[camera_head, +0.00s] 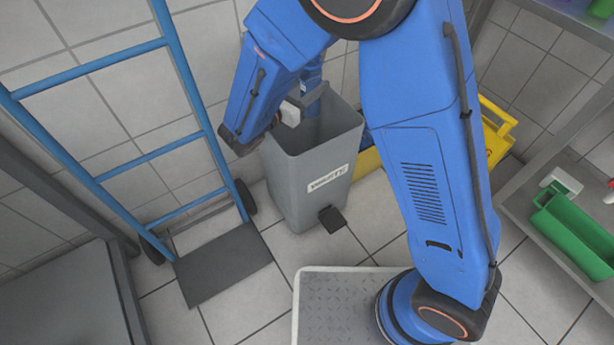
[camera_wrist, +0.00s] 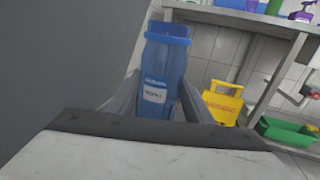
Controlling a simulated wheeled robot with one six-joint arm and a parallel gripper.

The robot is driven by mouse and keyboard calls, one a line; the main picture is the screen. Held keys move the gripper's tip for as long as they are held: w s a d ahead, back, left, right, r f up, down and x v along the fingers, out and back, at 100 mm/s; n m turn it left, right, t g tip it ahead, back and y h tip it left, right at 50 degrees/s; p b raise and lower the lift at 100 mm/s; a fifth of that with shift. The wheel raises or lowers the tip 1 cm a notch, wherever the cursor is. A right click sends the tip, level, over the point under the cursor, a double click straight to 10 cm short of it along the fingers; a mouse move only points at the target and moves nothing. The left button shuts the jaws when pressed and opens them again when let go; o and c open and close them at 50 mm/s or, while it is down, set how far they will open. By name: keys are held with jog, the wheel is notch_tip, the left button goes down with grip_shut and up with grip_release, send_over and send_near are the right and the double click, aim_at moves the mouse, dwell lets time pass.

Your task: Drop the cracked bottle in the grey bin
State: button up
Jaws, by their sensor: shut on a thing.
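In the wrist view my gripper (camera_wrist: 160,108) is shut on a blue bottle (camera_wrist: 163,70) with a blue cap and a white label.
A blue hand truck (camera_head: 152,155) stands left of the bin. A yellow bucket or sign (camera_head: 495,132) is behind it to the right. A metal shelf with a green tray (camera_head: 575,232) is at the right. Bare floor lies in front.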

jog(key=shift+f, duration=2)
jog(key=o, duration=1.1)
jog(key=v, duration=1.7)
jog(key=shift+s, duration=0.25)
